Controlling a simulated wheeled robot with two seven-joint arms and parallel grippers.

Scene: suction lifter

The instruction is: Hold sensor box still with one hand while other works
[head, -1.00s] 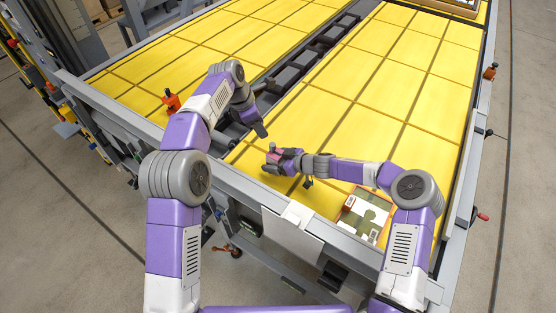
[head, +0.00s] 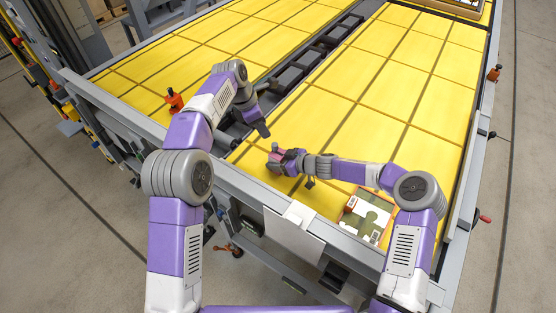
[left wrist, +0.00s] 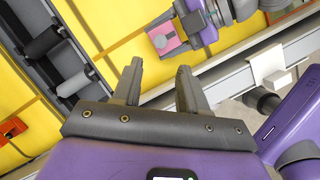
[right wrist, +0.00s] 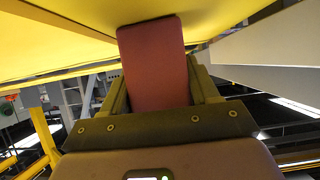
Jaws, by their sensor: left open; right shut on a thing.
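A small pink box (head: 276,154), which I take to be the sensor box, is held at the tip of my right gripper (head: 277,163), over the near part of the yellow table. In the right wrist view the dark pink box (right wrist: 153,62) stands between the two fingers. In the left wrist view its pink face (left wrist: 172,38) shows with a grey part on it. My left gripper (head: 263,131) is open and empty, a little above and left of the box in the head view, and apart from it. Its spread fingers show in the left wrist view (left wrist: 160,80).
The yellow-panelled table (head: 330,110) is mostly clear, split by a dark channel with grey blocks (head: 290,75). An orange clamp-like part (head: 174,100) is at the left. A grey rail (head: 330,232) runs along the front.

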